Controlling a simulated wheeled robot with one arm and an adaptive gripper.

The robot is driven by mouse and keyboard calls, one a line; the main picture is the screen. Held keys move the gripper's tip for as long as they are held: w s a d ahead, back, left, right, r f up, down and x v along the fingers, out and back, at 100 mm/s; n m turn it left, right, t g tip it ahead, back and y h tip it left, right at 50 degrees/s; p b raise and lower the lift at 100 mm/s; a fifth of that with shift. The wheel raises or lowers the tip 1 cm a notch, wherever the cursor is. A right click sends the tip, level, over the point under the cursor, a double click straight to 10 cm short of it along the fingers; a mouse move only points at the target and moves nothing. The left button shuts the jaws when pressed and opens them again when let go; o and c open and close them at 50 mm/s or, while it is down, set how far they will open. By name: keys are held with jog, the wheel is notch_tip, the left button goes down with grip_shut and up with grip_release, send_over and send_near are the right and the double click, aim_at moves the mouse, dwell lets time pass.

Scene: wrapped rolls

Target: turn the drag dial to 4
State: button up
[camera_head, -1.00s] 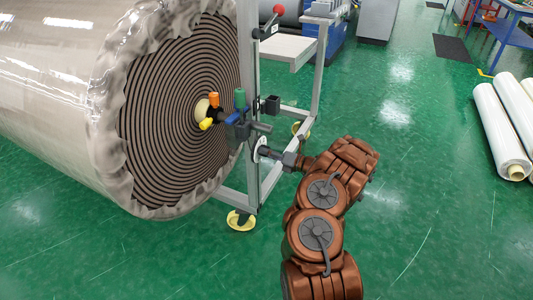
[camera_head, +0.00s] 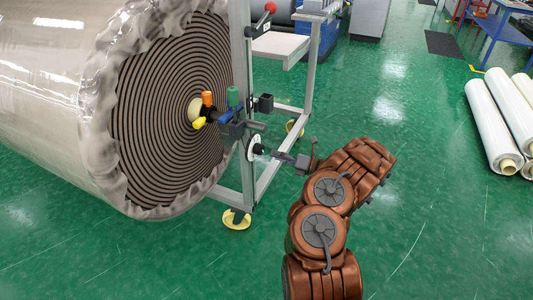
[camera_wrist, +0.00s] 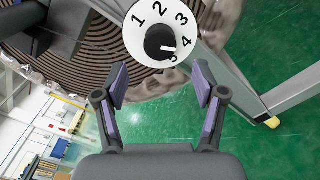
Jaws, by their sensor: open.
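The drag dial (camera_head: 254,148) is a white disc on the metal frame. In the wrist view the dial (camera_wrist: 136,42) shows the numbers 1 to 5, and its black knob (camera_wrist: 158,36) has a white pointer mark.
A large wrapped roll (camera_head: 70,75) fills the left, beside the upright metal frame (camera_head: 241,60). White rolls (camera_head: 490,125) lie on the floor at right. The green floor between is clear.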

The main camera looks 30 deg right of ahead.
jog(key=shift+v, duration=2.5)
